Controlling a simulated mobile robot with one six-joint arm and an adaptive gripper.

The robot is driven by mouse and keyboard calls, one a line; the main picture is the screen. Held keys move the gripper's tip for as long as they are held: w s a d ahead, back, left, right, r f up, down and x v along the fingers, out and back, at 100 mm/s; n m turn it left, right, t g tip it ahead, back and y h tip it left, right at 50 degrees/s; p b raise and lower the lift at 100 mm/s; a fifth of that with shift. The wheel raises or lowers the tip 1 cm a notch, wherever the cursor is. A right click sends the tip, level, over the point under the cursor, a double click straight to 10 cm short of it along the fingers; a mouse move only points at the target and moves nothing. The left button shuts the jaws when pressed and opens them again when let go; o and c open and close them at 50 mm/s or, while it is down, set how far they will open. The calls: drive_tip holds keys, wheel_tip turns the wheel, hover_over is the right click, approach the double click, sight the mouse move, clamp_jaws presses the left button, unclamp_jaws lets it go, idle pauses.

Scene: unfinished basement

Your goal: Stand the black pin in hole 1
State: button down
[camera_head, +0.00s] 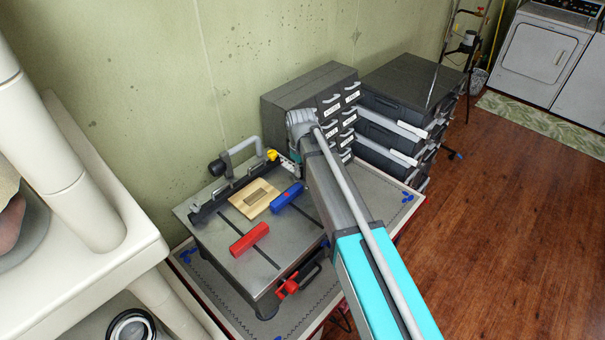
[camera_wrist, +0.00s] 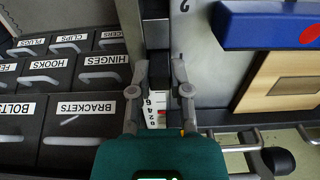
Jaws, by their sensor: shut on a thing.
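In the wrist view my gripper (camera_wrist: 159,64) is shut on a dark, narrow piece between its fingers, which I take as the black pin (camera_wrist: 156,62). The pin's far end blends into a dark band, so I cannot tell where it ends or whether it touches anything. A printed 2 shows upside down on the pale surface to the right of the fingers. Hole 1 cannot be made out in either view. In the head view my arm hides most of the gripper, which is at the far right of the grey machine table (camera_head: 205,255).
On the table lie a wooden plate (camera_head: 239,208), a blue block (camera_head: 284,199) and a red block (camera_head: 249,239). A metal handle frame (camera_head: 243,147) stands at the back. Labelled drawers (camera_head: 327,100) stand close beyond the gripper, with black cases (camera_head: 388,128) to their right.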

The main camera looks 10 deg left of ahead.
drive_tip(key=shift+f, duration=0.15)
drive_tip(key=c, duration=0.6)
unclamp_jaws()
wheel_tip(320, 180, up, 12)
drive_tip(key=p, duration=1.2)
drive_tip(key=shift+r, duration=0.2)
idle(0.7)
